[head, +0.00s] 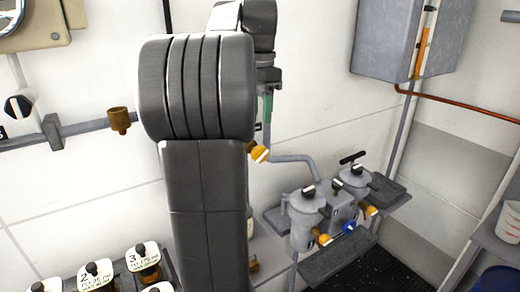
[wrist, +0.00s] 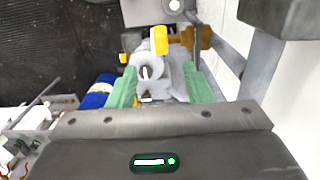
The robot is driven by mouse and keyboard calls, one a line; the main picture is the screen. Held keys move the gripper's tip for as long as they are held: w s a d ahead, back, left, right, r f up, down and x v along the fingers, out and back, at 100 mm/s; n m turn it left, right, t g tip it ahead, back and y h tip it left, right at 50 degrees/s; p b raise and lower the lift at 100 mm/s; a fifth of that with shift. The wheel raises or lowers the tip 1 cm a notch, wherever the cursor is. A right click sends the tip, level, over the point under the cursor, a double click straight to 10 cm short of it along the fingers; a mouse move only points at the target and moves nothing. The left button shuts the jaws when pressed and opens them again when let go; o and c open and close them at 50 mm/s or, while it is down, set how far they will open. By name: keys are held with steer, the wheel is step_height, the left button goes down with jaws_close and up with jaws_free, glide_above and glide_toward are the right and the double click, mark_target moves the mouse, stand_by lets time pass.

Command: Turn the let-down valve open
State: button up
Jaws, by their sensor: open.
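My gripper (wrist: 160,71) is open, its two green fingers apart on either side of a light grey round fitting in the wrist view. I cannot tell whether they touch it. Just beyond the fingertips is a yellow-handled valve (wrist: 160,40) with a brass body (wrist: 198,38). In the head view, my arm hides most of my gripper; a green finger shows above a yellow handle (head: 260,153) by the wall. No label is readable, so I cannot tell which valve is the let-down valve.
Two grey lidded pots (head: 304,215) with yellow-orange fittings (head: 322,239) and a blue knob (head: 349,227) stand on a shelf at right. A wall pipe with a brass fitting (head: 119,119) is left of my arm. White-labelled bottles (head: 95,274) stand at lower left.

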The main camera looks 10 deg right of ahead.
mark_target(260, 147)
step_height(260, 147, down, 12)
stand_by(0.4)
steer(key=c, duration=1)
